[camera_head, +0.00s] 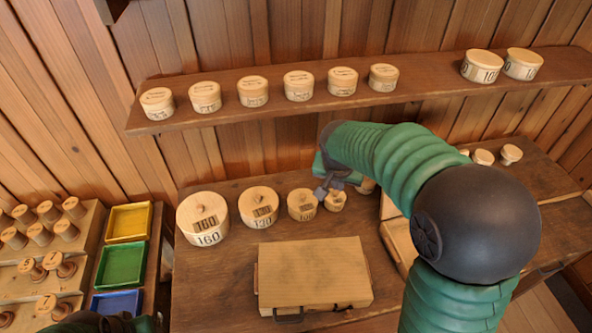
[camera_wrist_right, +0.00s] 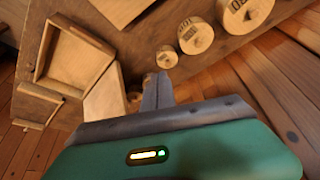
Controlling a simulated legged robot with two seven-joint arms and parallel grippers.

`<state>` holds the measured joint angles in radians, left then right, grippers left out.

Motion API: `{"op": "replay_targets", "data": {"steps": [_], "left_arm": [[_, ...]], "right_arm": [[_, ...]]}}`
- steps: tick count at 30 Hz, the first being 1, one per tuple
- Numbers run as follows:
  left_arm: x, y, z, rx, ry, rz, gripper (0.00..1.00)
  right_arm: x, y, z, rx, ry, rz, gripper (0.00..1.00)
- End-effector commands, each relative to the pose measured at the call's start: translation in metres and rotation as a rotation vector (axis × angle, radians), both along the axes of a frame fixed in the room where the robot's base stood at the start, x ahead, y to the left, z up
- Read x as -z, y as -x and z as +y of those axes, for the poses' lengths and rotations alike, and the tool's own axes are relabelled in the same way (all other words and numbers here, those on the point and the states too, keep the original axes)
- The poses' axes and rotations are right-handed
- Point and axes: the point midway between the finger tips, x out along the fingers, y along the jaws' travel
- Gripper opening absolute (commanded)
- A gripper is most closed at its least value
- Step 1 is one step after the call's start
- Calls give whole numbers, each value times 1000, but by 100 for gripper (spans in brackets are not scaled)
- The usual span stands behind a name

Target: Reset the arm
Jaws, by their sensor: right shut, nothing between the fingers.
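My right gripper (camera_head: 328,187) hangs over the back of the workbench, beside the smallest of the lidded wooden spools. In the right wrist view its dark fingers (camera_wrist_right: 158,90) are together with nothing between them. The small spool (camera_head: 335,200) stands just below and beside the fingertips; it also shows in the right wrist view (camera_wrist_right: 167,57).
A closed wooden case (camera_head: 313,272) lies on the bench in front of the spools. A shelf (camera_head: 240,118) above carries several round boxes. Yellow (camera_head: 128,222), green (camera_head: 122,263) and blue (camera_head: 117,302) trays stand at left by a peg rack (camera_head: 88,240). An open wooden box (camera_wrist_right: 75,55) is near my right arm.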

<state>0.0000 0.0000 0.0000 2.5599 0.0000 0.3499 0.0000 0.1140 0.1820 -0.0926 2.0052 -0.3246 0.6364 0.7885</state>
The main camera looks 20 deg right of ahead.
Motion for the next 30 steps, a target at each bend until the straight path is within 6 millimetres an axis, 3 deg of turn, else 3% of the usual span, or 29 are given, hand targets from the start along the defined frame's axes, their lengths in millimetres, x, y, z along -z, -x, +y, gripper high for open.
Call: {"op": "replay_targets", "data": {"steps": [14,17,22,26,30], "left_arm": [[-1,0,0,0,0,0,36],[-1,0,0,0,0,0,36],[-1,0,0,0,0,0,36],[-1,0,0,0,0,0,36],[-1,0,0,0,0,0,36]], "right_arm": [[4,4,7,-33,-6,9,0],[26,28,42,-192,-33,54,0],[71,98,113,-577,-67,131,0],[88,132,135,-736,-67,156,0],[90,136,137,-762,-64,160,0]]}}
